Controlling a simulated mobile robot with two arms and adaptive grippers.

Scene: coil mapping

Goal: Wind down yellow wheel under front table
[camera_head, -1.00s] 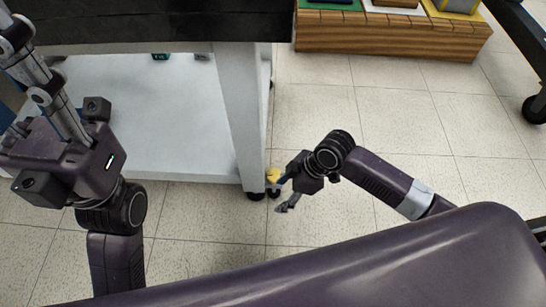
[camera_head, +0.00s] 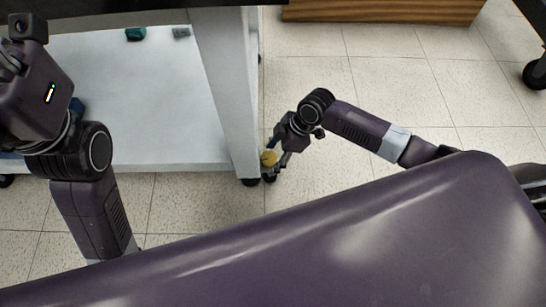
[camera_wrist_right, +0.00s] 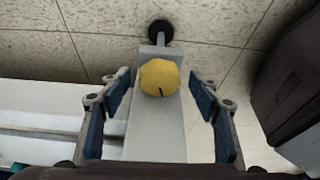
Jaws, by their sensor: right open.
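The yellow wheel (camera_head: 269,158) sits low at the foot of the front table's (camera_head: 222,90) near right leg, close above the floor. In the right wrist view the yellow wheel (camera_wrist_right: 160,77) shows whole, with a dark mark on its face. My right gripper (camera_head: 277,160) is at the wheel. In the right wrist view its blue-padded fingers (camera_wrist_right: 160,100) are open, one on each side of the wheel, with gaps between them and it.
A black caster (camera_wrist_right: 160,30) is beyond the wheel. On the table's lower white shelf (camera_head: 130,100) lie a green item (camera_head: 136,34) and a grey item (camera_head: 180,32). A wooden box (camera_head: 385,10) stands at the back.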

